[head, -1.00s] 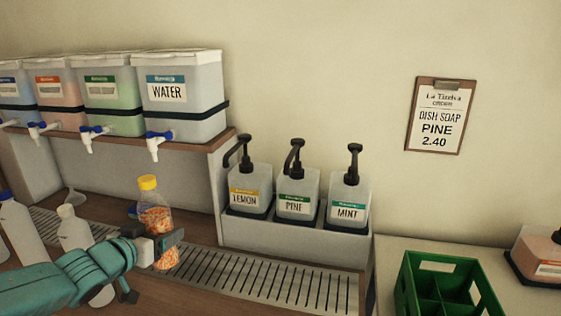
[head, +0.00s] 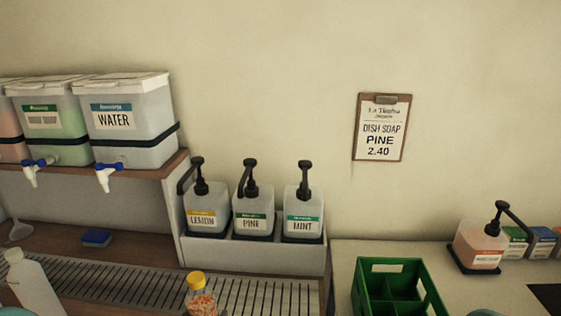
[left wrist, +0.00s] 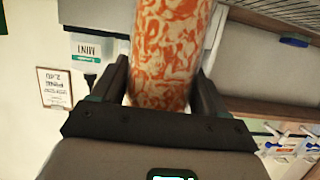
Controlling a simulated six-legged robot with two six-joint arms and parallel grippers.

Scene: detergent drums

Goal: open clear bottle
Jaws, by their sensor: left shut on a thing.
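The clear bottle (head: 202,304) has a yellow cap (head: 195,280) and orange-and-white patterned contents. It shows at the bottom edge of the head view, roughly upright, cap on, its lower part cut off. In the left wrist view the bottle (left wrist: 168,50) stands between the two dark fingers of my left gripper (left wrist: 163,88), which is shut on it; its cap is out of that view. In the head view my left gripper is below the frame. My right gripper is in neither view.
A slatted drip tray (head: 130,284) runs behind the bottle. Pump bottles labelled lemon (head: 202,218), pine (head: 253,220) and mint (head: 302,222) stand in a grey holder. A green crate (head: 395,268) stands at right. A white bottle (head: 35,285) is at left. The counter between holder and crate is clear.

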